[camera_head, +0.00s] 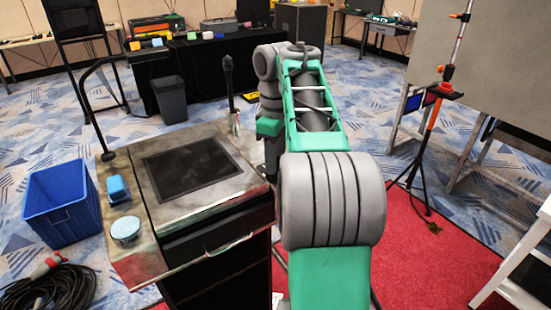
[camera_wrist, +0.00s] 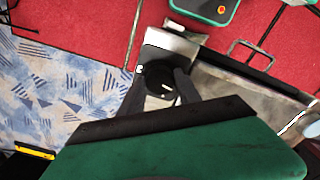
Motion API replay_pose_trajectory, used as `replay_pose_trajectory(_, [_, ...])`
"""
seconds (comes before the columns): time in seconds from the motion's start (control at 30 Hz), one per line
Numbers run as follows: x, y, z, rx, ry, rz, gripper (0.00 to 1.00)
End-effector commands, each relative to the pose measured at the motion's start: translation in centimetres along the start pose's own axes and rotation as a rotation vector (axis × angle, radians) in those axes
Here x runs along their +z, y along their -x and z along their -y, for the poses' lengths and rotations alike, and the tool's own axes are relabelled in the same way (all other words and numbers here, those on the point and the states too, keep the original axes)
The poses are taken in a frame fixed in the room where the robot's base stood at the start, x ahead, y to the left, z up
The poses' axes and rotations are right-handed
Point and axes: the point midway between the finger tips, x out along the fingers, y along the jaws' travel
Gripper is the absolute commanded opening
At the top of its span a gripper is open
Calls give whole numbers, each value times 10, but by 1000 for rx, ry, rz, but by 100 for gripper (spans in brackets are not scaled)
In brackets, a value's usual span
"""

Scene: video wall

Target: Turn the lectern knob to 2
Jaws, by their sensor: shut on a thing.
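The lectern (camera_head: 140,205) stands left of my arm in the head view, with a dark inset panel in its top. The knob (camera_wrist: 158,76) is a round black piece on a small silver plate (camera_wrist: 175,42) in the wrist view. A short white mark shows on the knob's lower right part. My gripper (camera_wrist: 159,80) has its two dark fingers on either side of the knob and is shut on it. Numbers around the knob are too small or covered to read. In the head view my arm hides the knob and the gripper.
A blue item (camera_head: 117,188) and a round pale blue item (camera_head: 125,231) lie on the lectern's left side. A blue crate (camera_head: 62,205) and a cable coil (camera_head: 48,290) are on the floor.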

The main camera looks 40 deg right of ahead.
Motion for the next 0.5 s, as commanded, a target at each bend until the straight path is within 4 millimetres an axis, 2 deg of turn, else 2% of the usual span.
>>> replay_pose_trajectory(0.5, [0, 0, 1, -1, -479, 1, 0])
